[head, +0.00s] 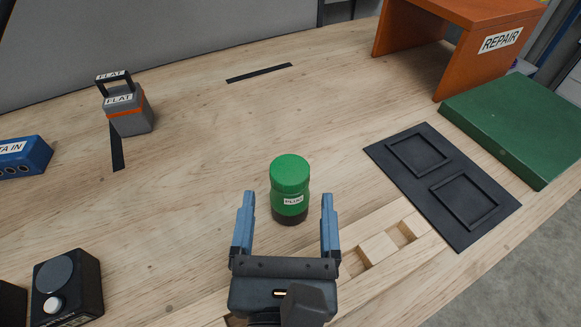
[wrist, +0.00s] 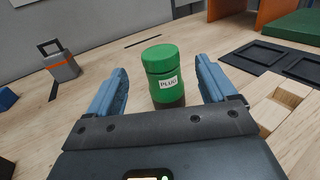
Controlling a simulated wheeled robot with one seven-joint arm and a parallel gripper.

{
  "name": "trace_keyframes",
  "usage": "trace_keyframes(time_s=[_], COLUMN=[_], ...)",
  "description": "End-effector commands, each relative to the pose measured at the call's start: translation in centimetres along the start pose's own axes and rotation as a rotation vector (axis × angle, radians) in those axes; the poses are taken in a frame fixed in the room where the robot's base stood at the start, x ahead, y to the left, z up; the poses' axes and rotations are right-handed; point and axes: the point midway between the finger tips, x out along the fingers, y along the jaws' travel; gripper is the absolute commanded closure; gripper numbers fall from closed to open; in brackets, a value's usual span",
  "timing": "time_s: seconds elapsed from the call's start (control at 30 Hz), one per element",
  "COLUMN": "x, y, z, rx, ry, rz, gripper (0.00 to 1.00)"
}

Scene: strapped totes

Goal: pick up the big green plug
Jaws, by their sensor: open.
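The big green plug (head: 290,188) stands upright on the wooden table, with a dark base and a white label. It also shows in the wrist view (wrist: 160,68), where its label reads PLUG. My gripper (head: 288,197) is open, with one blue finger on each side of the plug's near side. In the wrist view the plug stands between and slightly beyond the fingertips (wrist: 162,72). No contact between fingers and plug is visible.
A wooden block with slots (head: 380,247) lies right of my gripper, beside a black two-recess tray (head: 463,225). A green slab (head: 510,120) and an orange REPAIR stand (head: 450,15) are at right. A grey FLAT tote (head: 130,112) and black knob box (head: 85,280) are at left.

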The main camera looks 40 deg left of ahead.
Motion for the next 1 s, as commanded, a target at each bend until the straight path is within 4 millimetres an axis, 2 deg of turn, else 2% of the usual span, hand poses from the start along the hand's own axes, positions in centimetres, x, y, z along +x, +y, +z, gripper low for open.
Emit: trace_keyframes(time_s=[0.17,0.47,0.73,1.0], x=[0.6,3.5,7.1,7.8], y=[0.0,0.0,-0.1,0.0], z=[0.0,0.3,0.6,0.6], rx=[0.000,0.000,0.000,0.000], ry=[0.000,-0.001,-0.001,0.000], rz=[0.000,-0.001,0.000,0.001], gripper=[0.15,0.15,0.15,0.15])
